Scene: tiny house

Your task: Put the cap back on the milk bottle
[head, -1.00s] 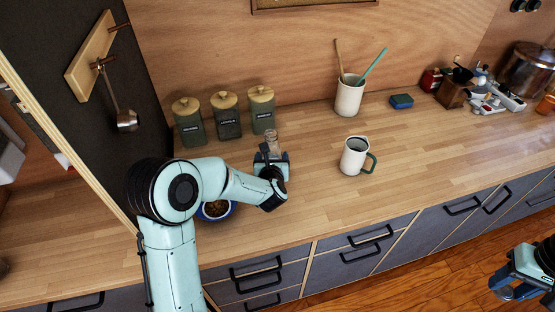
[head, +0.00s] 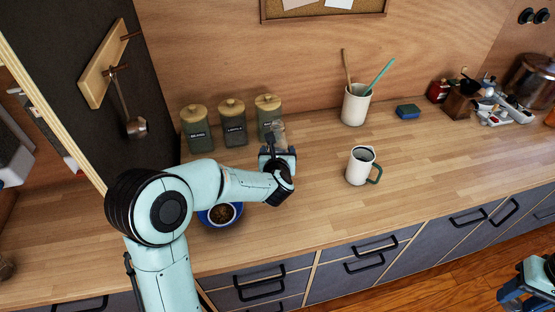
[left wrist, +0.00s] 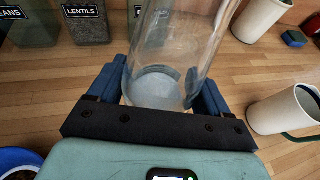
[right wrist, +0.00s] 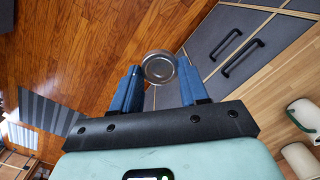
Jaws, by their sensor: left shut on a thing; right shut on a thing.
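The clear glass milk bottle (head: 280,131) is in my left gripper (head: 277,158), above the counter in front of the canisters. The left wrist view shows the bottle (left wrist: 172,60) upright between the blue fingers, which are shut on it; its top is out of that view. My right gripper (head: 524,288) is at the lower right of the head view, out over the floor, well apart from the bottle. In the right wrist view a round, silvery metal cap (right wrist: 158,67) sits between its fingertips, which are shut on it. The cap cannot be made out in the head view.
Three green canisters (head: 233,122) stand behind the bottle. A blue bowl (head: 206,219) sits below my left forearm. A white mug (head: 359,170) stands to the right, with a utensil cup (head: 355,106) and blue sponge (head: 408,111) behind. Counter right of the mug is clear.

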